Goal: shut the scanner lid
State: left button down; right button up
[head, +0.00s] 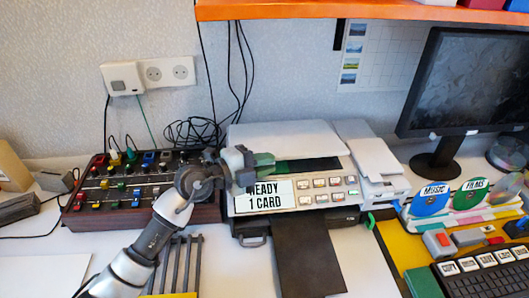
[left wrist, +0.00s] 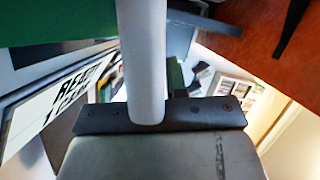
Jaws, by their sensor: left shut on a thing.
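The scanner stands at the middle of the desk, with its pale grey lid (head: 284,139) on top. A dark strip (head: 312,166) and a green patch (head: 264,160) show between the lid's front edge and the button panel (head: 325,189). The sign (head: 265,197) reads "READY 1 CARD". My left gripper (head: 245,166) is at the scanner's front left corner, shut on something. In the left wrist view a pale round bar (left wrist: 143,60) runs up from the gripper; I cannot tell for sure that it belongs to the lid. My right gripper is not in view.
A mixer board (head: 125,190) stands left of the scanner. A dark sheet (head: 303,255) hangs out in front. A monitor (head: 465,80), disc holders (head: 460,200) and a keyboard (head: 485,275) are at the right. An orange shelf (head: 360,9) overhangs the back.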

pick_arm(q)
jog(key=shift+f, duration=0.3)
jog(key=c, duration=1.3)
grip_release()
jog(key=v, duration=1.1)
